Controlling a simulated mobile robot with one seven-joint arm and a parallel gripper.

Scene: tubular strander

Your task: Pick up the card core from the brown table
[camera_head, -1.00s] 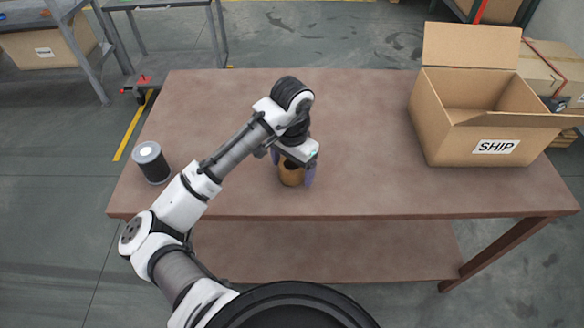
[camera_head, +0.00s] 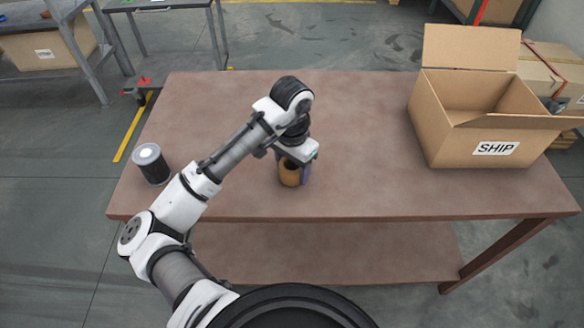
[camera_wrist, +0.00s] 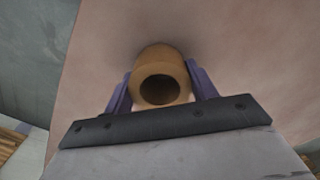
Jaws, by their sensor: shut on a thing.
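The card core (camera_head: 289,175) is a short tan tube standing upright on the brown table (camera_head: 370,130), near its front edge and left of the middle. In the wrist view its open end (camera_wrist: 160,82) faces the camera and its hollow inside is dark. My gripper (camera_head: 293,172) reaches down over it from above, with a purple finger on either side. In the wrist view my gripper (camera_wrist: 160,88) is shut on the card core. I cannot see any gap under the core.
A dark grey cylinder with a pale top (camera_head: 151,163) stands at the table's left edge. An open cardboard box labelled SHIP (camera_head: 470,115) stands on the right. The table between the core and the box is clear.

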